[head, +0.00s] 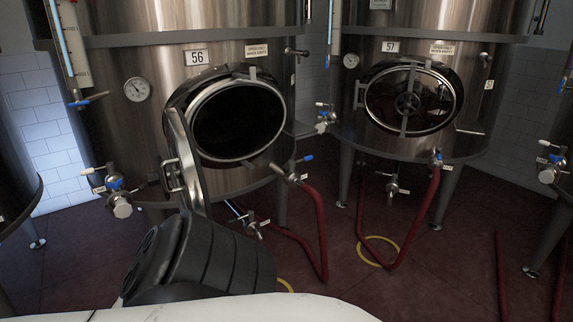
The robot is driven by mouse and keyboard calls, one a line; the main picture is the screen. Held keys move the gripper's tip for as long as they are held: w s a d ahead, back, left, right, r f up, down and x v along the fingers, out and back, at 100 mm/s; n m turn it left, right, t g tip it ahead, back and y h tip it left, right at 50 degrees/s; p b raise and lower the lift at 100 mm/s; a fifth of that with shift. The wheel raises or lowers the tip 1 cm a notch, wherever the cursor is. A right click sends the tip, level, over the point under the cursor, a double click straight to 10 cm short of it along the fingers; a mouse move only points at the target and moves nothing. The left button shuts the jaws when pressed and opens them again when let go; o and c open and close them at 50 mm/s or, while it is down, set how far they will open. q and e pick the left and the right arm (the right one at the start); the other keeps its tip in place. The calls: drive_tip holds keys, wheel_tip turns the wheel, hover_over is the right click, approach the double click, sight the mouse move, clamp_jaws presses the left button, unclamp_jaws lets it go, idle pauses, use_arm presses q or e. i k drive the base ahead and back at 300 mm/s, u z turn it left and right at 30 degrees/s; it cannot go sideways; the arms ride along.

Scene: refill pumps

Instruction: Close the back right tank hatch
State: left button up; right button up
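The steel tank labelled 56 (120,60) stands at left centre. Its oval hatch opening (238,120) is uncovered and dark inside. Its hatch door (186,158) is swung outward on the left side and seen nearly edge-on, with a handle (171,177) on its left. The tank labelled 57 (440,60) stands to the right. Its oval hatch (430,100) sits in its frame with a bar across it and looks shut. No gripper fingers show in the head view, so I cannot see what either gripper touches.
A dark ribbed body (210,262) covers the area below the open door. Red hoses (317,235) hang from valves and lie on the dark red floor (450,260). Valves with blue levers (115,185) stick out low on tank 56. More tanks stand at both edges.

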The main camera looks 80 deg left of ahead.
sight(184, 159)
drive_tip(key=z, duration=0.15)
drive_tip(key=k, duration=0.55)
drive_tip(key=u, duration=3.15)
